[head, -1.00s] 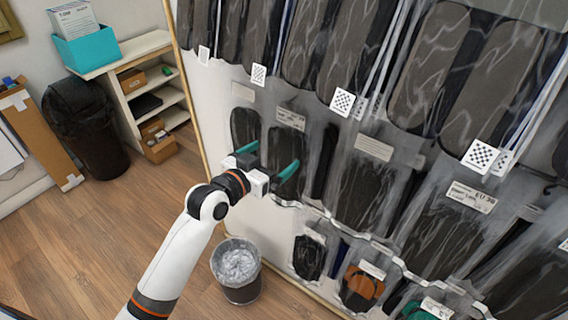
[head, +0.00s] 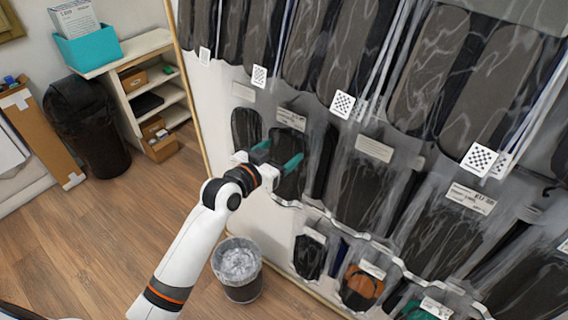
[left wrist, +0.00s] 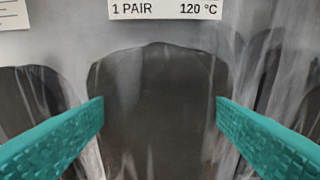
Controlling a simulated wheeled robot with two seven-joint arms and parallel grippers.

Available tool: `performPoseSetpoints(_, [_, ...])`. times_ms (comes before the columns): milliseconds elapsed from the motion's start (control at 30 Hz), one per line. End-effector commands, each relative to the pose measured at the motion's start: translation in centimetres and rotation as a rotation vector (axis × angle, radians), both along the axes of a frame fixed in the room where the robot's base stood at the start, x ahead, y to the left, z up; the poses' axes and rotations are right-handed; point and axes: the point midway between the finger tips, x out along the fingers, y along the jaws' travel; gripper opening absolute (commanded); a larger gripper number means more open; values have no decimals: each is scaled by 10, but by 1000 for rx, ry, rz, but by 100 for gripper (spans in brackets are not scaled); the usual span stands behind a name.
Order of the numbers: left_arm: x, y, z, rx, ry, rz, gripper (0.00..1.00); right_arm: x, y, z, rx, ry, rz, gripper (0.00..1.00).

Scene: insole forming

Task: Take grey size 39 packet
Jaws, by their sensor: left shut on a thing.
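My left gripper (head: 277,157), with teal fingers, is at a clear packet with a dark grey insole (head: 287,180) in the middle row of the hanging wall packets. In the left wrist view the fingers stand on either side of the packet's insole (left wrist: 160,110), shut on the packet. Its label (left wrist: 165,9) reads "1 PAIR" and "120 °C"; the size is out of that view and too small to read in the head view. The packet still hangs among its neighbours. My right gripper is not in view.
Other packets hang close by: a dark one (head: 246,130) to the left and a larger one (head: 365,190) to the right. Lower packets (head: 310,255) hang beneath. A waste bin (head: 240,285) stands on the floor below. Open floor (head: 90,240) lies to the left.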

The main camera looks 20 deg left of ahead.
Motion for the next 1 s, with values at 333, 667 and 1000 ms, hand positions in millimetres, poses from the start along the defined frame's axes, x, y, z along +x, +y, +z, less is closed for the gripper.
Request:
performPoseSetpoints(333, [0, 0, 15, 0, -4, 0, 39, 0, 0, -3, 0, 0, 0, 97])
performPoseSetpoints(667, [-65, 24, 11, 5, 2, -1, 39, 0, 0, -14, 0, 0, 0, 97])
performPoseSetpoints(1000, [-146, 52, 13, 3, 3, -2, 39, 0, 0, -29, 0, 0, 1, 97])
